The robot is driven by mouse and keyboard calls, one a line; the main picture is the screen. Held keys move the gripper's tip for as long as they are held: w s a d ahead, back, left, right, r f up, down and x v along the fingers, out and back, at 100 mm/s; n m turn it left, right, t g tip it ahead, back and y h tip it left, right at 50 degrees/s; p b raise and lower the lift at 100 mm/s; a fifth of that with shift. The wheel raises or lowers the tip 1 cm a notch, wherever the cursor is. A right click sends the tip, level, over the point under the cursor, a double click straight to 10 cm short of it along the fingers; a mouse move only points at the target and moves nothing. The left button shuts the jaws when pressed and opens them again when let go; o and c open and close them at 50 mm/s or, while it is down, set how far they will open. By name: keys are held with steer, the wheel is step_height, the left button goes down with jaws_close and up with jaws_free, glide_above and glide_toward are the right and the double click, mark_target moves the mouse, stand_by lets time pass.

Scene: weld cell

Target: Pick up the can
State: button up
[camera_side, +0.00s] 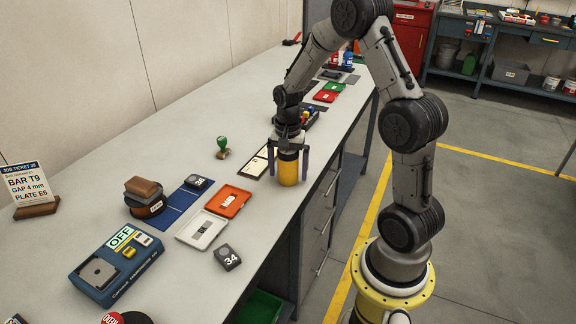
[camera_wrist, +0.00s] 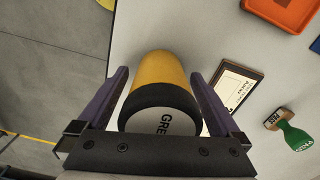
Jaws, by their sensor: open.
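The can (camera_side: 288,168) is yellow with a dark band at its top, and stands upright on the bench near its front edge. In the wrist view the can (camera_wrist: 160,80) shows its dark rim and a pale lid with the letters "GRE". My gripper (camera_side: 288,172) points down over the can, with one purple finger on each side of it. In the wrist view my gripper (camera_wrist: 160,85) is open, and gaps show between the fingers and the can. The can's base rests on the grey bench top (camera_side: 120,180).
A framed card (camera_side: 260,162) lies left of the can, and a green-handled stamp (camera_side: 222,147) stands beyond it. An orange tray (camera_side: 228,201), a grey block marked 34 (camera_side: 227,257) and a blue box marked OFF (camera_side: 117,265) lie nearer the camera. The bench's front edge is close to the can.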

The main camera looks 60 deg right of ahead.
steer(key=shift+f, duration=0.3)
jaws_close()
stand_by(0.3)
